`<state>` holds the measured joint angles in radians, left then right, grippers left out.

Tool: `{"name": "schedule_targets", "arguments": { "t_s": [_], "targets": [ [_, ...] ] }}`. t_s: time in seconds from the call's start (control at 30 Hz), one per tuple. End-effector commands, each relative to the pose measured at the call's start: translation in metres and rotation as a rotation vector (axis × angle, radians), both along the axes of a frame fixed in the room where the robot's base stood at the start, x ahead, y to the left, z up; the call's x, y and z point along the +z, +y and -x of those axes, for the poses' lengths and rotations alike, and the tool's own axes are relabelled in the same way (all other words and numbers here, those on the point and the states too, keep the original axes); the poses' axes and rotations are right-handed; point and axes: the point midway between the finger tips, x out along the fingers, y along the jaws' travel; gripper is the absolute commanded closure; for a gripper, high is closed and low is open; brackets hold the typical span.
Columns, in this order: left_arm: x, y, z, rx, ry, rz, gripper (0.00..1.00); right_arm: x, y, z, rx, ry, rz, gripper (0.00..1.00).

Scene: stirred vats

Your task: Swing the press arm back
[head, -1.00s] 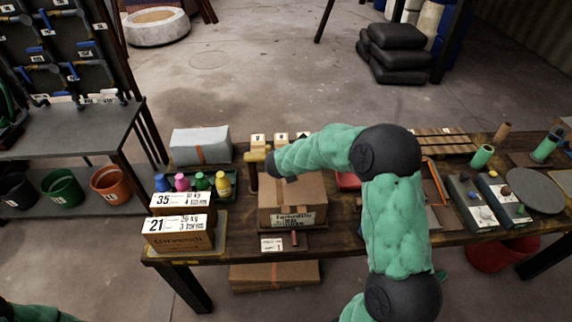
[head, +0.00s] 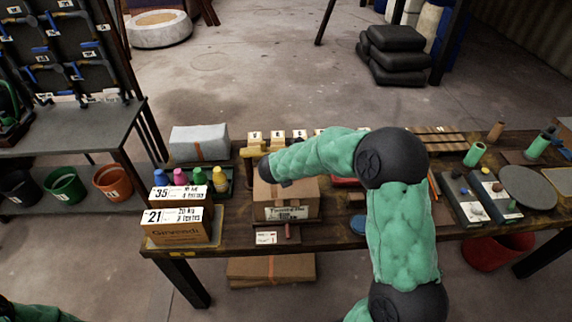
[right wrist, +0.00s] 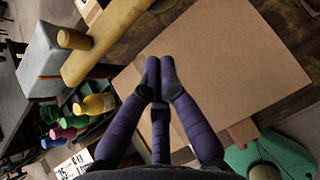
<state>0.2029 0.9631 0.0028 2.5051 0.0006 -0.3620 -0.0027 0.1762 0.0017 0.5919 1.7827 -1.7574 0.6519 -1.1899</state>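The press arm is a yellow bar (right wrist: 115,40) with a rounded knob (right wrist: 75,38). It runs diagonally across the upper left of the right wrist view, beside the cardboard box (right wrist: 215,75). In the head view the press arm (head: 250,153) shows at the box's back left corner, partly hidden by my right arm. My right gripper (right wrist: 160,68) has its purple fingertips together, with nothing visible between them. It is over the box, apart from the bar in the picture; its height is unclear. In the head view my arm hides its fingers. My left gripper is out of view.
Coloured bottles (head: 200,180) and labelled boxes (head: 178,222) stand left of the cardboard box. A grey wrapped block (head: 200,143) lies behind the bottles. Dark blocks and a round plate (head: 528,188) occupy the table's right side.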

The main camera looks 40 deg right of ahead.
Motion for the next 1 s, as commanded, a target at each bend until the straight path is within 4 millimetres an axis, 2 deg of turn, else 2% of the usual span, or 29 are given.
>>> {"name": "schedule_targets", "arguments": {
  "t_s": [0.2,0.4,0.6,1.0],
  "targets": [
    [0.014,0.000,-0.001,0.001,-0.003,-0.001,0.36,0.030,0.016,0.024,0.004,0.001,0.000,1.00],
    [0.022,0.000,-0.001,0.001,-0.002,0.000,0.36,0.047,0.026,0.041,0.003,0.003,-0.001,1.00],
    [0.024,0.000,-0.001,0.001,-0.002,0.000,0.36,0.053,0.029,0.048,0.001,0.004,-0.001,1.00],
    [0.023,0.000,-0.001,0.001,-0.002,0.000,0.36,0.052,0.029,0.048,0.001,0.004,-0.001,1.00]
  ]
}}
